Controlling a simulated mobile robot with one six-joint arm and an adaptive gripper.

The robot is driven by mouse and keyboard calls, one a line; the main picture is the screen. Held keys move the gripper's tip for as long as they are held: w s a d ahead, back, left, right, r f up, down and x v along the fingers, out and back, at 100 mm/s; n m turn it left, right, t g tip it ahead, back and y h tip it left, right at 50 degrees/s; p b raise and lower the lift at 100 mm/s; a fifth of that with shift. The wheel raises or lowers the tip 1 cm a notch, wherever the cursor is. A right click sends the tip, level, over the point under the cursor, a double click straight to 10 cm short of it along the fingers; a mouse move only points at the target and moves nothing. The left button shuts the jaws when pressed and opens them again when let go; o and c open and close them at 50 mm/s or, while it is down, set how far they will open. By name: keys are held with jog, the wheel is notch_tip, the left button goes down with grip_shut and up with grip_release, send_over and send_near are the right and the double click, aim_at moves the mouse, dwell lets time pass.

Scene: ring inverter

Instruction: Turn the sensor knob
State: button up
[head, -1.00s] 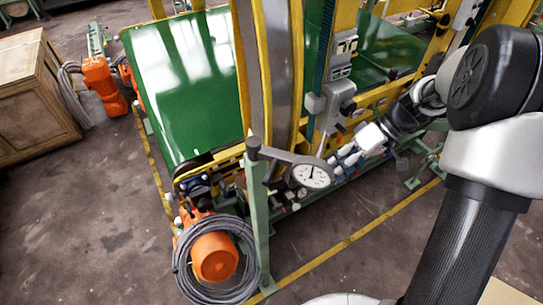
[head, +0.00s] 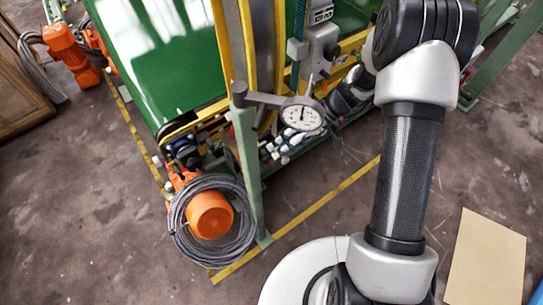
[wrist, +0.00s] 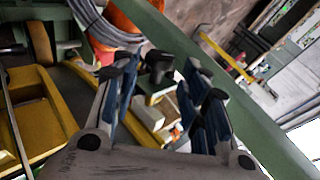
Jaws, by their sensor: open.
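A dark knob-like part (wrist: 158,64) shows in the wrist view between and beyond my fingertips; I take it for the sensor knob, but cannot be sure. My gripper (wrist: 163,76) is open, its blue-and-black fingers on either side of that part in the picture, with no clear contact. In the head view my gripper (head: 280,147) is low beside the green post, partly hidden by the round dial gauge (head: 302,115). The knob cannot be made out there. A grey unit with a black knob (head: 331,51) stands higher on the yellow frame.
A green post (head: 247,170) stands close to my gripper and crosses the wrist view diagonally. An orange motor (head: 210,214) with coiled grey cable sits to its left. The green conveyor belt (head: 165,60) lies behind.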

aim_at(266, 157)
jog(key=shift+b+x, duration=0.4)
jog(key=shift+x, duration=2)
jog(key=c, duration=0.8)
jog(key=shift+w+d+f+g+y+b, duration=0.1)
jog(key=shift+w+f+g+y+b, duration=0.2)
jog(key=shift+b, duration=0.5)
jog(key=shift+s+r+y, duration=0.2)
jog(key=shift+r+y, duration=0.1)
jog(key=o, duration=0.8)
